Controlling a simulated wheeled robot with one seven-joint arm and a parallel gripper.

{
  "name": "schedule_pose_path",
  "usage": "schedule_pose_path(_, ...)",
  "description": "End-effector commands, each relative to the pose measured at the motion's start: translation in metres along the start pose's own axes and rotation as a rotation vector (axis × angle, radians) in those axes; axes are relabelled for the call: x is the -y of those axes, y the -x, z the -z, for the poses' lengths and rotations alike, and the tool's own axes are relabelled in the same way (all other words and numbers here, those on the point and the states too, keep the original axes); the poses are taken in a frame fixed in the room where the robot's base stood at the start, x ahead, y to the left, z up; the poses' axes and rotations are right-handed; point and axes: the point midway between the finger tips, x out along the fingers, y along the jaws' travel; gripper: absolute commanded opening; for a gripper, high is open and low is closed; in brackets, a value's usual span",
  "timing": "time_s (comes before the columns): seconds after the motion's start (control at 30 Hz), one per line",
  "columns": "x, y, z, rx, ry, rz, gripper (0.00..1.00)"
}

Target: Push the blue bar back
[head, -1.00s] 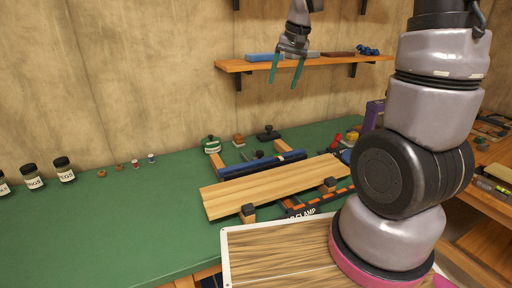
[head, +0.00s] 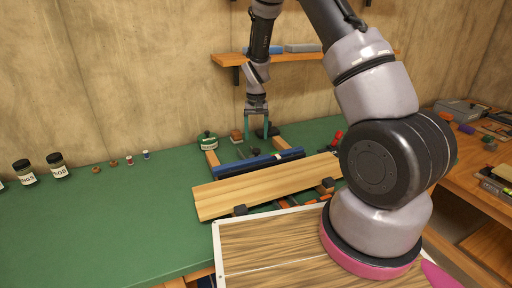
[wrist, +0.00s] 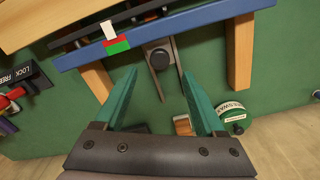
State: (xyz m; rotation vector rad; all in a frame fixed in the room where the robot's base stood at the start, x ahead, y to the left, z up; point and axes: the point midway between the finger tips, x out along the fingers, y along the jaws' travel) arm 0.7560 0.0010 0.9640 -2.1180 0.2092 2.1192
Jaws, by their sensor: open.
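The blue bar (head: 262,162) lies across two wooden rails on the green bench, along the wall side of a pale wooden board (head: 265,184). In the wrist view the blue bar (wrist: 210,18) runs across the top, with a red and green mark (wrist: 117,44) and a white pointer (wrist: 109,30) beside it. My gripper (head: 257,134) points down on the wall side of the bar. Its green fingers (wrist: 158,76) are apart and empty, and no contact with the bar shows. A dark arm with a round knob (wrist: 159,59) reaches from the bar between the fingertips.
A green tin (head: 207,141) stands left of the rails. A black item is partly hidden behind my gripper. A LOCK/FREE label (wrist: 16,76) shows at left in the wrist view. A shelf (head: 290,58) hangs above.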

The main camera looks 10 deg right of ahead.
Motion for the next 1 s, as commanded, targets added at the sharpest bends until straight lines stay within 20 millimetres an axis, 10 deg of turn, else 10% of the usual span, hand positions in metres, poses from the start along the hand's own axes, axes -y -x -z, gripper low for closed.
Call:
schedule_pose_path(0.3,0.000,-0.051,0.000,0.001,0.000,0.000,0.72)
schedule_pose_path(0.73,0.000,-0.061,0.000,-0.001,0.000,0.001,0.72)
schedule_pose_path(0.9,0.000,-0.061,0.000,0.000,0.000,0.001,0.07)
schedule_pose_path(1.0,0.000,-0.061,0.000,0.000,0.000,0.001,0.00)
